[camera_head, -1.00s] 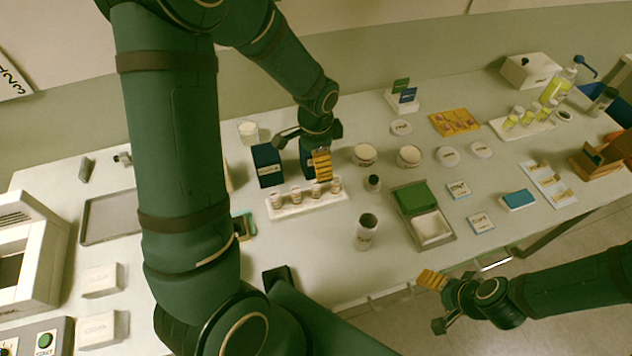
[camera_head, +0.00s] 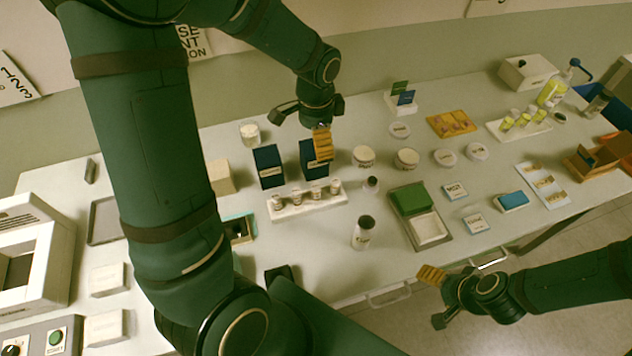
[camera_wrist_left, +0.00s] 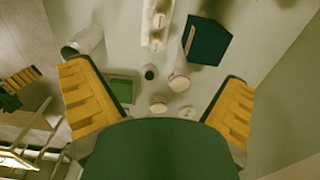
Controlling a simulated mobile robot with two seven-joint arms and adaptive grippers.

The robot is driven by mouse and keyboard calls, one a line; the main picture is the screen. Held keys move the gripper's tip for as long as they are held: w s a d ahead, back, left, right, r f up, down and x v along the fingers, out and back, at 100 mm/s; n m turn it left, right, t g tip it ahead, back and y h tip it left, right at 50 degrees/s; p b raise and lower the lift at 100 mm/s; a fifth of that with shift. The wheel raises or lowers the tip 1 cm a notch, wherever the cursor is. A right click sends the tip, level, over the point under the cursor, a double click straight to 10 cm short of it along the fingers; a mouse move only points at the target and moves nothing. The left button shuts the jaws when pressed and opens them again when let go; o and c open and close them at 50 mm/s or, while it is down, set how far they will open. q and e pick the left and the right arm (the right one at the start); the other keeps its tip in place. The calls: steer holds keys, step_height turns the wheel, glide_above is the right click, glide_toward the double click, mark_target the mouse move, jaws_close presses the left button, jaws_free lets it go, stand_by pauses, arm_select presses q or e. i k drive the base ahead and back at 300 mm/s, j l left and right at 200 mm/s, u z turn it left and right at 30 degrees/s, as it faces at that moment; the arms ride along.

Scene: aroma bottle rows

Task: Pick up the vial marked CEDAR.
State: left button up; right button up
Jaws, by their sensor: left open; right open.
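Several small vials with pale caps stand in a white rack (camera_head: 306,206) near the middle of the table. Their labels are too small to read, so I cannot tell which is CEDAR. In the left wrist view the rack (camera_wrist_left: 156,26) shows at the top, partly cut off, with round vial tops. My left gripper (camera_head: 318,140) is open and empty, above and behind the rack, in front of part of a dark blue box (camera_head: 311,167). Its two orange-padded fingers stand wide apart in the wrist view. My right gripper (camera_head: 434,297) is open and empty beyond the table's front edge.
Another dark blue box (camera_head: 268,166) stands behind the rack's left end. A metal cup (camera_head: 363,232) and a small dark-topped jar (camera_head: 371,185) stand to its right. White round tubs (camera_head: 406,158) and a green-and-white tray (camera_head: 419,214) lie farther right.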

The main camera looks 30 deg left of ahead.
mark_target(315, 186)
steer(key=k, duration=1)
